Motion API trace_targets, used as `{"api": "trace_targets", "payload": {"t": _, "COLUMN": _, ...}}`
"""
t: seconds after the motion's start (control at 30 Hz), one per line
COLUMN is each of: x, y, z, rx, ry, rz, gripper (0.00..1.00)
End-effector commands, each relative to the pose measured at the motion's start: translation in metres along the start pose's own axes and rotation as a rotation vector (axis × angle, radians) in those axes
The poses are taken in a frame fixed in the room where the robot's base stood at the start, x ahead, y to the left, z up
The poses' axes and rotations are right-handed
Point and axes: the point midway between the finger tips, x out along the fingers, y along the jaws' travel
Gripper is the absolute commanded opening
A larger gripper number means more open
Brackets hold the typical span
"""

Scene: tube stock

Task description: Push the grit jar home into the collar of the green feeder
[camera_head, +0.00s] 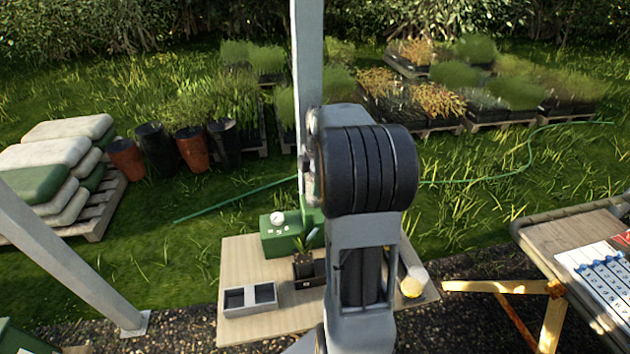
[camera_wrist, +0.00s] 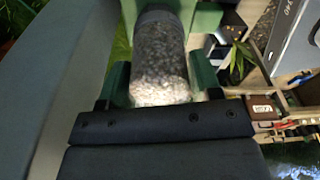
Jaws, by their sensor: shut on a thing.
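The grit jar (camera_wrist: 160,72) is a clear cylinder full of grey-brown grit, seen in the wrist view. My gripper (camera_wrist: 158,84) is shut on it, with a green-padded finger at each side. The jar's far end meets a grey ring (camera_wrist: 160,16) in front of green parts of the feeder (camera_wrist: 207,16). I cannot tell whether this ring is the collar or part of the jar, nor how deep the jar sits. In the head view the green feeder (camera_head: 283,240) stands on the board, partly behind my arm. The jar and my gripper are hidden there.
A potted plant (camera_head: 305,265) stands close in front of the feeder; it also shows in the wrist view (camera_wrist: 238,58). A grey divided tray (camera_head: 250,299) and a yellow-and-white round thing (camera_head: 411,287) are on the wooden board (camera_head: 232,262). A workbench (camera_head: 565,235) stands at right.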

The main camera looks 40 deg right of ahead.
Motion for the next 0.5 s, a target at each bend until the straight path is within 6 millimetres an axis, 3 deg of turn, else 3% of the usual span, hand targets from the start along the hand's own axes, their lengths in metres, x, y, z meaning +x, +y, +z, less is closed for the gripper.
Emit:
{"api": "trace_targets", "payload": {"t": 0.13, "x": 0.0023, "y": 0.0001, "z": 0.0002, "rx": 0.0, "ry": 0.0, "rz": 0.0, "gripper": 0.31}}
{"api": "trace_targets", "payload": {"t": 0.17, "x": 0.0022, "y": 0.0001, "z": 0.0002, "rx": 0.0, "ry": 0.0, "rz": 0.0, "gripper": 0.59}}
{"api": "trace_targets", "payload": {"t": 0.5, "x": 0.0019, "y": 0.0, "z": 0.0003, "rx": 0.0, "ry": 0.0, "rz": 0.0, "gripper": 0.88}}
